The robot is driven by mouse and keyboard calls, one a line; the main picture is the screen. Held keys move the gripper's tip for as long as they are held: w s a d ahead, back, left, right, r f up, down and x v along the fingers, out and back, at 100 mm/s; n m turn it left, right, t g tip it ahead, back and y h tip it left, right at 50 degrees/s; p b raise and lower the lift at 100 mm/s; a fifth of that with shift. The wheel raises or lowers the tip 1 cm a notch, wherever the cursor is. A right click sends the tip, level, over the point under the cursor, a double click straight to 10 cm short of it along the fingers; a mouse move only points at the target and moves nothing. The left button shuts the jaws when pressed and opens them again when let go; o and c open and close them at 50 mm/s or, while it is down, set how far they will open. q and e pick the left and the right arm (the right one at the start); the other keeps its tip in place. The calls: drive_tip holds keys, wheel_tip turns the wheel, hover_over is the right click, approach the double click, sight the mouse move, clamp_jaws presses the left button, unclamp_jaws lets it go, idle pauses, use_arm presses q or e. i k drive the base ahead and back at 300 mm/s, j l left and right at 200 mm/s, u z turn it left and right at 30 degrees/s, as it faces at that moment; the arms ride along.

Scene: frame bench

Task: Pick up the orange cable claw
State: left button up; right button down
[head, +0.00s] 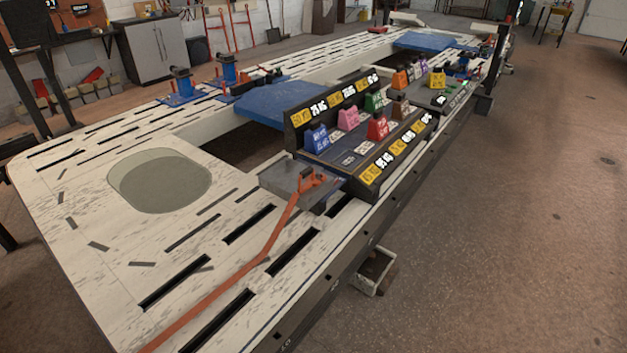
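A dark sloped rack (345,157) with yellow and white labels stands on the bench and holds several coloured claw-like pieces. An orange piece (400,80) sits upright at the rack's far end, small in view, beside a purple one (421,69). Nearer in the rack are a blue piece (316,137), a pink piece (348,119), a red piece (377,127), a green piece (374,101) and a brown piece (399,108). Neither of my grippers is in view.
Blue plates (282,103) and blue fixtures (181,85) lie behind. The floor (530,240) on the right is clear.

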sight(311, 180)
drive_tip(key=u, duration=3.05)
drive_tip(key=z, duration=3.05)
drive_tip(key=i+l+u, duration=0.15)
drive_tip(key=i+l, duration=0.2)
drive_tip(key=l, duration=0.15)
